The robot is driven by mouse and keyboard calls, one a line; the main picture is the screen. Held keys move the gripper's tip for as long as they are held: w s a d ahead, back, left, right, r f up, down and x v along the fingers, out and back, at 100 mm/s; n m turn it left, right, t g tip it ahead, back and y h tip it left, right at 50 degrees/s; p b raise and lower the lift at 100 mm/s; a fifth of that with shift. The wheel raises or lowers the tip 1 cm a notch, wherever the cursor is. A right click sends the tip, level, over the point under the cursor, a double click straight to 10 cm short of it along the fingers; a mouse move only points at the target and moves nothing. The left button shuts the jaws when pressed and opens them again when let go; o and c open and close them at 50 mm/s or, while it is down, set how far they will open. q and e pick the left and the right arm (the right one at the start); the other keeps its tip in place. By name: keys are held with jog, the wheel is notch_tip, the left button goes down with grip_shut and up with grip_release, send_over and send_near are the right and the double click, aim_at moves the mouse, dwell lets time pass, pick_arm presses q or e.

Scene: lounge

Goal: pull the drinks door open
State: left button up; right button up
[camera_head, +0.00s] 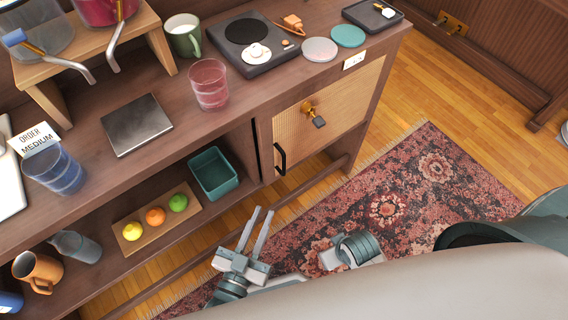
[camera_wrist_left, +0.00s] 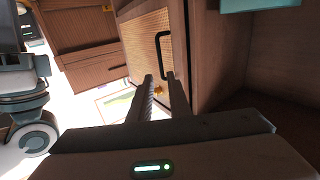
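The drinks door (camera_head: 335,103) is a wood-framed panel of woven cane at the right end of the cabinet front. It looks shut. A black bar handle (camera_head: 281,158) stands upright near its left edge. My left gripper (camera_head: 263,210) is open and empty, below and slightly left of the handle and apart from it. In the left wrist view the open fingers (camera_wrist_left: 159,77) point toward the handle (camera_wrist_left: 166,55), which appears just beyond the fingertips on the cane door (camera_wrist_left: 147,42). My right gripper's fingers do not show.
A brass fitting with a grey tag (camera_head: 312,112) is on the door. Left of the door, the open shelf holds a teal bin (camera_head: 213,174). The patterned rug (camera_head: 420,185) is clear.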

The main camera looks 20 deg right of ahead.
aim_at(283, 167)
pick_arm(q)
jog(key=x, duration=1.6)
jog(key=shift+w+d, duration=0.25)
jog(key=shift+w, duration=0.05)
